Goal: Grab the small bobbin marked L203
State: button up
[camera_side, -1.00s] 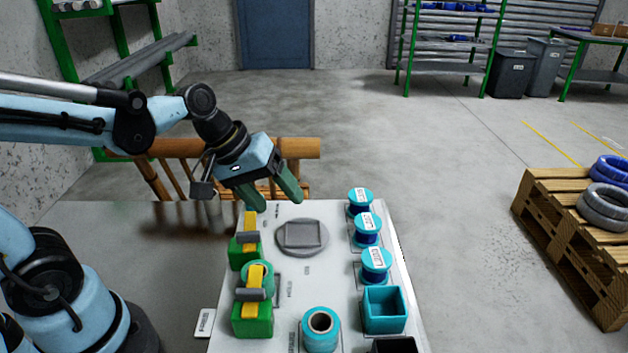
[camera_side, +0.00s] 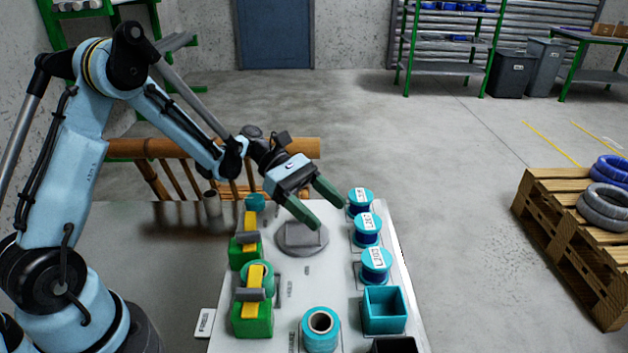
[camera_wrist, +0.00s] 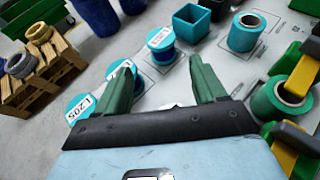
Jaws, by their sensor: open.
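Three small blue bobbins with teal flanges and white labels stand in a row at the board's right side. The front bobbin (camera_side: 376,266) has a label that looks like L203, though the print is small; in the wrist view it stands beyond the fingertips (camera_wrist: 161,45). The middle bobbin (camera_side: 367,231) has a label I cannot read surely. The far bobbin (camera_side: 361,200) reads L205 in the wrist view (camera_wrist: 82,106). My gripper (camera_side: 326,214) is open and empty, above the board and just left of the far and middle bobbins. Its spread green fingers also show in the wrist view (camera_wrist: 160,64).
A teal square box (camera_side: 385,311) stands in front of the bobbin row. A larger teal spool (camera_side: 321,330) is left of it. Green-and-yellow holders (camera_side: 252,318) line the board's left side. A round grey plate (camera_side: 293,246) lies under my gripper.

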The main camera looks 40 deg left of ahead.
aim_at(376, 257)
jog(key=x, duration=1.2)
jog(key=c, duration=0.9)
jog(key=shift+c, duration=0.2)
